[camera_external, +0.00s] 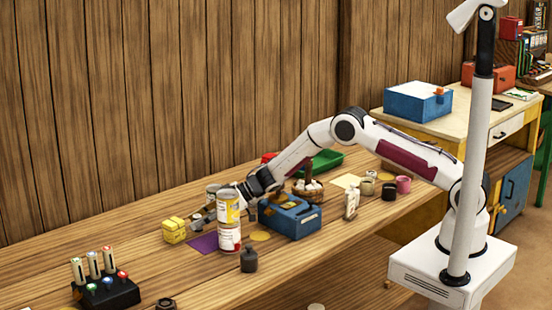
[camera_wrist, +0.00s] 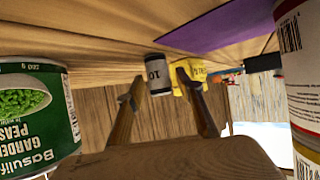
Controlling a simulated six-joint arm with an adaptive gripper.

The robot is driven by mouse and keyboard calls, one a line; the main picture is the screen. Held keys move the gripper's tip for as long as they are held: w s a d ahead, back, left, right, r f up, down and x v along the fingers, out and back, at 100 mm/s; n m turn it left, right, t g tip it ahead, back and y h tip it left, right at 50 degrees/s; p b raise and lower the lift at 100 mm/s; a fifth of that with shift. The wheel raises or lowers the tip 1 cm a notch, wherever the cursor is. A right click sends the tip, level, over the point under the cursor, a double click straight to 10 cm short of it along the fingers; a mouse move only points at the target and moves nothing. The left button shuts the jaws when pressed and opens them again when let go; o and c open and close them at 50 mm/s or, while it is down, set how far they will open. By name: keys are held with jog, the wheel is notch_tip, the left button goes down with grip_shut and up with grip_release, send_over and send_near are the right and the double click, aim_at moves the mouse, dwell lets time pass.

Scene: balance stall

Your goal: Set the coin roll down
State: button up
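The coin roll (camera_wrist: 158,75) shows in the wrist view as a small grey cylinder with dark ends, marked with a 10. It looks upright, with its base against or very near the wooden tabletop. My gripper (camera_wrist: 159,82) is around or just short of it, with a narrow gap visible on each side between roll and fingertips. In the external view my gripper (camera_external: 206,212) points left, low over the table beside the stacked cans, and I cannot make out the roll there. The purple mat (camera_external: 204,243) lies in front; it also shows in the wrist view (camera_wrist: 225,28).
Two stacked cans (camera_external: 230,238) stand close on my gripper's near side, and a green pea can (camera_wrist: 38,120) on its far side. A yellow box (camera_external: 174,230) stands beyond the fingertips. A blue box (camera_external: 290,217) and dark weight (camera_external: 249,260) stand to the right.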

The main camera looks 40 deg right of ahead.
jog(key=shift+d+r, duration=0.1)
jog(key=shift+v, duration=1.15)
notch_tip(320, 180, up, 7)
jog(key=shift+s+d, duration=0.15)
jog(key=shift+s, duration=0.05)
jog(key=shift+r, duration=0.1)
jog(key=shift+r, duration=0.1)
